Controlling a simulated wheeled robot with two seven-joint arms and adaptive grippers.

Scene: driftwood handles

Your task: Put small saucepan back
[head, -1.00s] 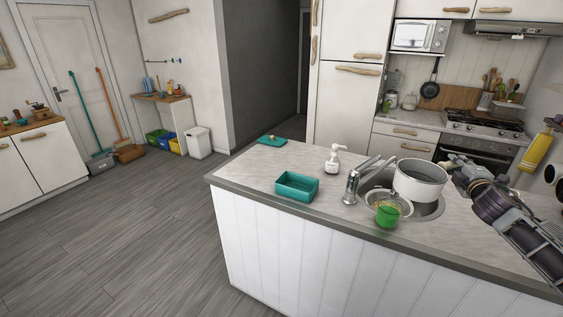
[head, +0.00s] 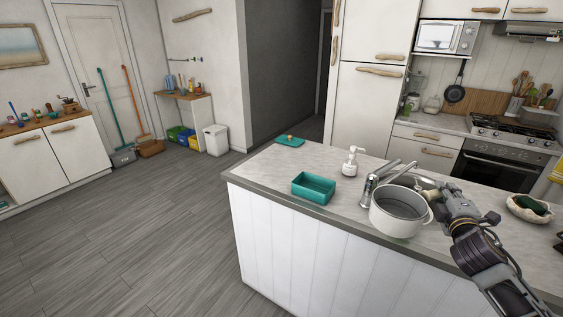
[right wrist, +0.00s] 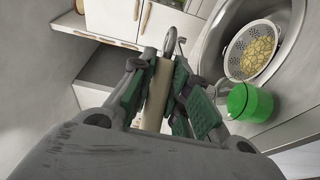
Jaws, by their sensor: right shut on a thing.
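The small saucepan (head: 398,215), white outside and grey inside, is upright at the near edge of the island, in front of the sink in the head view. It looks lifted, but its clearance is hard to judge. My right gripper (head: 426,190) is at its right rear. In the right wrist view my right gripper (right wrist: 160,95) is shut on the pale handle (right wrist: 154,100), with a metal ring (right wrist: 176,44) beyond the fingers. The pot body is out of sight there. My left gripper is not in view.
The island also bears a tap (head: 374,188), soap bottle (head: 352,162), teal tray (head: 313,190) and sponge dish (head: 528,210). A black pan (head: 455,93) hangs by the stove (head: 510,130).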

